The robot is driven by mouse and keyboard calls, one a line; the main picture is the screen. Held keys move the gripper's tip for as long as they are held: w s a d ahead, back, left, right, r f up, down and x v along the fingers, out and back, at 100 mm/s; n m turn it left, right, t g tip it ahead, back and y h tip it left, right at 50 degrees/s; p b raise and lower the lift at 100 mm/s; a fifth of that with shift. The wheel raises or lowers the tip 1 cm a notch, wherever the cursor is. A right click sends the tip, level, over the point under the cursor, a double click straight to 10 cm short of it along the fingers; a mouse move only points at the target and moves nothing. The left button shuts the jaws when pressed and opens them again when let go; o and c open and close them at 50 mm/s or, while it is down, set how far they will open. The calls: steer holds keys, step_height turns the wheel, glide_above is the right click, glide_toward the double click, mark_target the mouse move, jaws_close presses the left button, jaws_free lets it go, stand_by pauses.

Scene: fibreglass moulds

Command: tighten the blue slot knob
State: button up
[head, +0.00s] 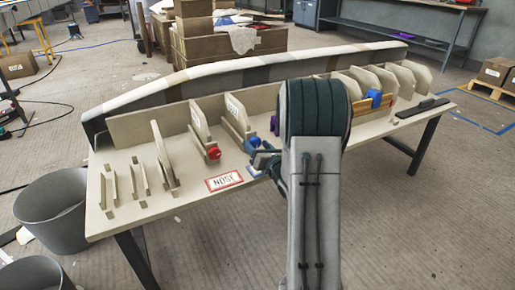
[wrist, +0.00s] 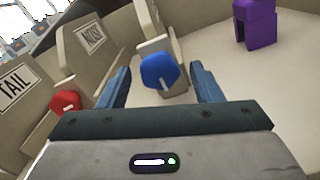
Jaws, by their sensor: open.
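The blue slot knob (wrist: 161,72) is on the front end of a beige slotted holder, in the middle of the wrist view. It also shows in the head view (head: 253,141), just above my gripper. My gripper (wrist: 160,84) is open, with one blue finger on each side of the knob. In the wrist view gaps show between the knob and both fingers, and I cannot tell how far ahead of the fingertips it is. In the head view my gripper (head: 262,158) is partly hidden by my own arm.
A red knob (head: 213,153) is on the holder to the left. A purple block (wrist: 257,22) stands to the right. A larger blue piece (head: 375,97) is farther right. Upright beige panels (head: 198,121) rise behind the knobs. The table's front edge (head: 150,222) is mostly clear.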

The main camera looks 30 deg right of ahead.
steer(key=shift+w, duration=0.25)
steer(key=c, duration=1)
steer(key=shift+m, duration=1.6)
steer(key=o, duration=1)
steer(key=shift+s, duration=0.1)
